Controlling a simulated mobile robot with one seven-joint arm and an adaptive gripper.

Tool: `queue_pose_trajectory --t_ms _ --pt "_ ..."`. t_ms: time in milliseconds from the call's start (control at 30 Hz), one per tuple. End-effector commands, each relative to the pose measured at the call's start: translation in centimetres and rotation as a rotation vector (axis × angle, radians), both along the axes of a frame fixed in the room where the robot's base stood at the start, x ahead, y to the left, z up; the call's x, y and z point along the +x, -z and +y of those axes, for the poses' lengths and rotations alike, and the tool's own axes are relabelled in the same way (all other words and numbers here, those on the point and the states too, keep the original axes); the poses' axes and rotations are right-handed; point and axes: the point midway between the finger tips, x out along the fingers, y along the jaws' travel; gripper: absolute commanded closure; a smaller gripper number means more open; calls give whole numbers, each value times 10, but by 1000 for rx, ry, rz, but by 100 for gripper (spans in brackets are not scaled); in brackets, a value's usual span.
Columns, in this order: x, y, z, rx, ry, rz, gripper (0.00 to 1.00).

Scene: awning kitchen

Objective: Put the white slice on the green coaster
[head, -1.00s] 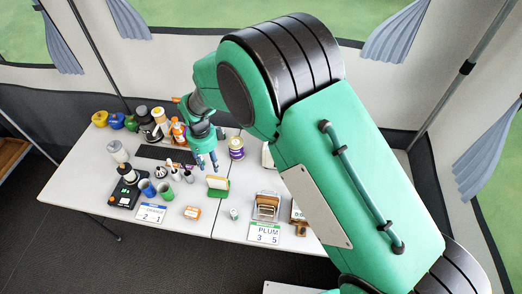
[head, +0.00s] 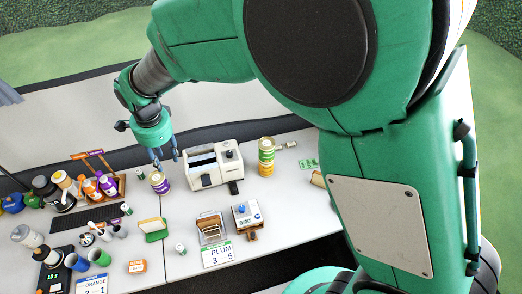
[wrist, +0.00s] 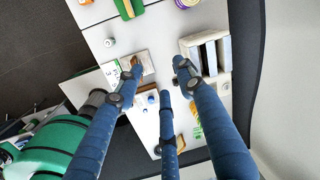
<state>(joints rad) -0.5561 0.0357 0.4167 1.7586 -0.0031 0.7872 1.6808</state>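My gripper (head: 163,157) hangs above the table's back part, left of a white toaster-like appliance (head: 201,166), its fingers pointing down. In the wrist view the fingers (wrist: 155,90) are spread with nothing held between them. No white slice can be told for certain; a rack (head: 211,232) at the table's front holds brownish slices, and it shows in the wrist view (wrist: 140,65).
A purple-labelled can (head: 159,183) stands just below my gripper. A stack of yellow, green and white cans (head: 266,157) stands right of the appliance. Bottles and cups crowd the left. A small blue-and-white device (head: 246,214) sits beside the rack. Bare table lies right of it.

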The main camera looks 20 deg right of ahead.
Motion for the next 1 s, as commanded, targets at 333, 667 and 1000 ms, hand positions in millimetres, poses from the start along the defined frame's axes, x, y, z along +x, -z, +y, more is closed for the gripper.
queue_pose_trajectory --t_ms 333,667,1000 --pt "-33 -100 -123 -32 -289 -125 62" --pt "-98 -159 -223 -120 -564 -241 62" --pt "-184 -185 -301 -265 -842 -333 62"
